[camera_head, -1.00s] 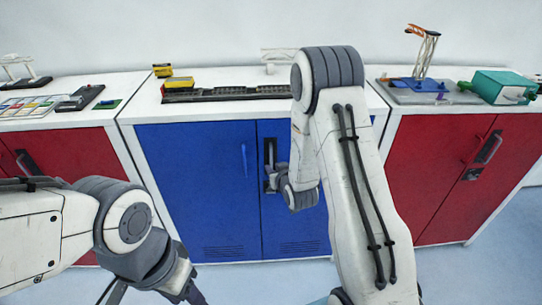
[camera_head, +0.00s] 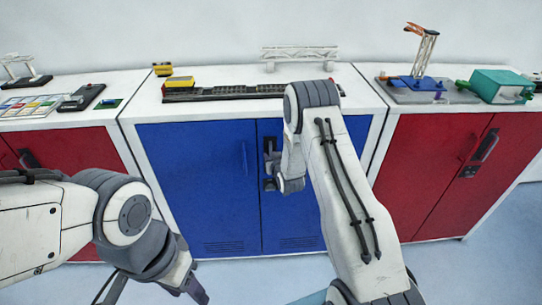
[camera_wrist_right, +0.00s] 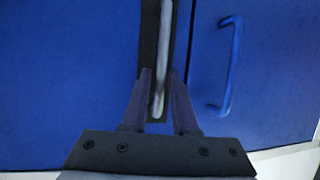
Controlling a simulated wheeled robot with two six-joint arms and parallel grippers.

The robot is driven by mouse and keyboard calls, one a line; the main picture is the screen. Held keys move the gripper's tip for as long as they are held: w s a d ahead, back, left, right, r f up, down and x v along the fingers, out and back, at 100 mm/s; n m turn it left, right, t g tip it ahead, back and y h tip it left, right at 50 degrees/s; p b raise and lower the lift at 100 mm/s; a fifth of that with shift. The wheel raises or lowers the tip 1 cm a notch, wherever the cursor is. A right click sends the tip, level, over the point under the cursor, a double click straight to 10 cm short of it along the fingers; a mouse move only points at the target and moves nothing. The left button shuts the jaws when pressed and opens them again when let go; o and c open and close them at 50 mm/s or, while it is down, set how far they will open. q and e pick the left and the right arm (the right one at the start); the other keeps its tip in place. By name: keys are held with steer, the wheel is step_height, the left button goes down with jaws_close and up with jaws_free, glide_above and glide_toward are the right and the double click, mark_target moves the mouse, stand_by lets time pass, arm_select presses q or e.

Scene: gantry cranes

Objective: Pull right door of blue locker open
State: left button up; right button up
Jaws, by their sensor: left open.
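The blue locker's right door (camera_head: 290,222) looks flush with the left door (camera_head: 195,180). Its grey handle on a black plate (camera_head: 269,147) is partly hidden by my right wrist. In the right wrist view, the grey handle bar (camera_wrist_right: 165,40) runs between the two dark fingers of my right gripper (camera_wrist_right: 161,78), which are close together on either side of it. The left door's blue handle (camera_head: 244,158) also shows in the wrist view (camera_wrist_right: 231,65), to the right. My left gripper (camera_head: 153,291) is open and empty at the lower left, its fingers partly cut off.
Red lockers (camera_head: 435,170) stand on both sides. The white top (camera_head: 225,77) of the blue locker carries a white gantry model (camera_head: 300,55), a dark rail piece (camera_head: 215,94) and yellow blocks. Grey-blue floor is clear in front.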

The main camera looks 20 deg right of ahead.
jaws_close()
stand_by(1.4)
